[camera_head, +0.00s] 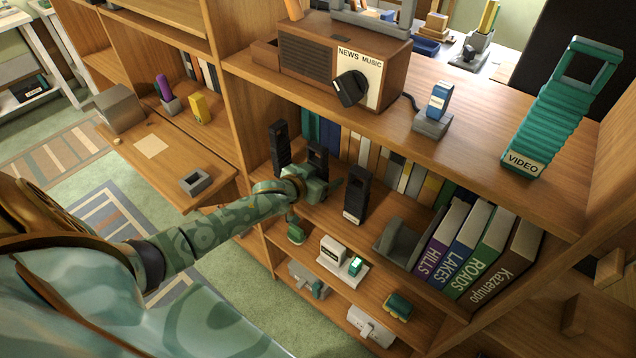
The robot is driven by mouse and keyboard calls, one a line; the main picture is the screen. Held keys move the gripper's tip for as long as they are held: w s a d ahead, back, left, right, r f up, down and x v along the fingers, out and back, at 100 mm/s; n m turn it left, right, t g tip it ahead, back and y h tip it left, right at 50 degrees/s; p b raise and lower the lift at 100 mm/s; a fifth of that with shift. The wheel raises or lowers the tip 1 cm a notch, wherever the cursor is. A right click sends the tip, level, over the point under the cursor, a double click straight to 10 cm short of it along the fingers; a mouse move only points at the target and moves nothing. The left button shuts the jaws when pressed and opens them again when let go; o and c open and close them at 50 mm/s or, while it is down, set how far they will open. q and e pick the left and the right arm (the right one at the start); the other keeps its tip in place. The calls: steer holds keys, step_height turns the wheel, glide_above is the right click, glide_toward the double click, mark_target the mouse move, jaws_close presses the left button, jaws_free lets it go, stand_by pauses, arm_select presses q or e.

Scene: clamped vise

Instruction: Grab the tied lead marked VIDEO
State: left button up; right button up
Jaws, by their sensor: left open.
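The tied lead marked VIDEO (556,112) is a teal, ribbed bundle with an open loop at its upper end and a white VIDEO label at its lower end. It stands on the top shelf at the right. My left gripper (335,184) is open at the middle shelf, left of the lead and below its level, well apart from it. My right gripper is not in view.
A wooden radio (310,66) with a black knob and a blue item in a grey stand (434,112) are on the top shelf (470,150), left of the lead. Books (480,245) fill the middle shelf's right. The top shelf is clear between stand and lead.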

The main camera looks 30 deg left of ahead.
arm_select(q)
steer(key=c, duration=1.2)
steer(key=shift+r, duration=0.1)
